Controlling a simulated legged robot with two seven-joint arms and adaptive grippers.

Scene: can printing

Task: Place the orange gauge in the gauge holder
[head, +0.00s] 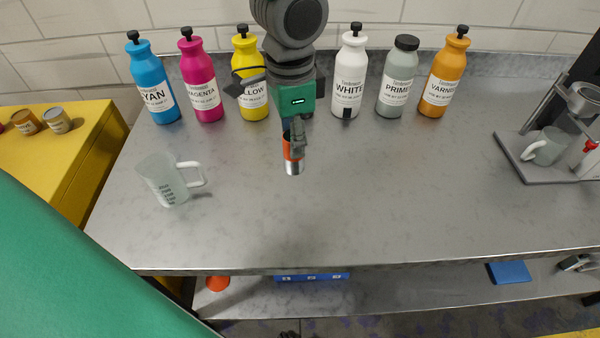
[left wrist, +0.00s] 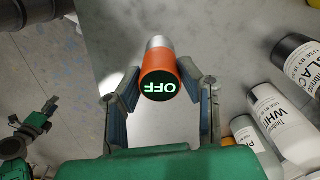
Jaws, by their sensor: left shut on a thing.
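The orange gauge (head: 292,148) is a short orange cylinder with a silver end. My left gripper (head: 296,132) is shut on it and holds it silver end down over the middle of the steel table, apparently above the surface. In the left wrist view, the gauge (left wrist: 160,75) sits between the two fingers of the left gripper (left wrist: 160,95), and its dark end face shows "OFF" in green. I cannot pick out the gauge holder for sure.
Several ink bottles, such as the yellow one (head: 252,85) and the white one (head: 348,85), line the table's back. A measuring jug (head: 165,182) stands left, and a grey stand (head: 530,165) right. A blue item (head: 312,277) lies on the lower shelf. The table's front middle is clear.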

